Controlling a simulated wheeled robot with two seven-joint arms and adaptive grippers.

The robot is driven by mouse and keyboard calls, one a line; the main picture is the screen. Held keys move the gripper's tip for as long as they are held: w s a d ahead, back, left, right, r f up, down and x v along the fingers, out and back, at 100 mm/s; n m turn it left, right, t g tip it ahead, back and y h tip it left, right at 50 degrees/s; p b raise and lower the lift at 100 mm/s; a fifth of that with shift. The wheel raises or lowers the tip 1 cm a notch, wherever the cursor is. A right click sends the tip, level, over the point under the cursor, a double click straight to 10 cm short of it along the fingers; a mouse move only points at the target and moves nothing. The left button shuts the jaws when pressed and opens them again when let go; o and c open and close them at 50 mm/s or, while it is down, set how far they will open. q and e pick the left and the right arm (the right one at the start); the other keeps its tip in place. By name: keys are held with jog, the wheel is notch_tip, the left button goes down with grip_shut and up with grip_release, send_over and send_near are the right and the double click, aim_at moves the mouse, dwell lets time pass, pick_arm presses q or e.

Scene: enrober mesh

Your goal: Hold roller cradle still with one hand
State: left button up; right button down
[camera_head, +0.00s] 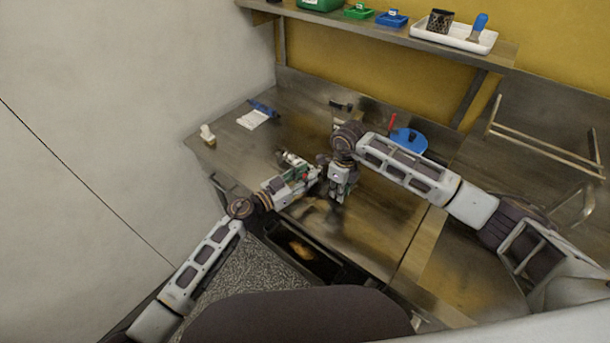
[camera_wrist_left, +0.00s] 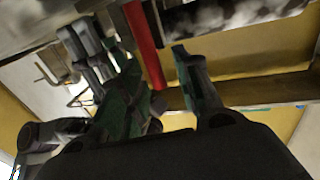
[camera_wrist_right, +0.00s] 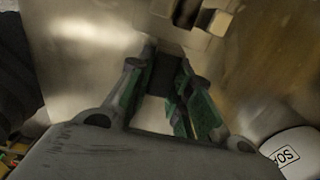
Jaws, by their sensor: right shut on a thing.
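My right gripper (camera_head: 339,198) points down at the middle of the steel bench. In the right wrist view its fingers are closed on a dark block (camera_wrist_right: 164,70), beneath a pale metal piece (camera_wrist_right: 188,15). The block may be part of the roller cradle; the cradle's outline is hidden by my arms. My left gripper (camera_head: 322,168) is beside the right one, slightly higher in the head view. In the left wrist view its fingers are apart, with a red bar (camera_wrist_left: 142,45) visible between them, and a metal cylinder (camera_wrist_left: 235,14) above. I cannot tell whether it touches either.
A white paper with a blue clip (camera_head: 255,117) and a small pale bottle (camera_head: 207,133) are at left. A dark open bin (camera_head: 300,252) is below the front edge. A shelf with trays (camera_head: 460,32) is behind.

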pick_arm(q)
jog(key=shift+c, duration=0.3)
grip_shut()
jog(key=w+a, duration=0.6)
jog(key=shift+a+f, duration=0.1)
jog(key=shift+a, duration=0.05)
dwell(0.4)
jog(key=shift+o, duration=0.3)
grip_release()
jog(key=shift+s, duration=0.1)
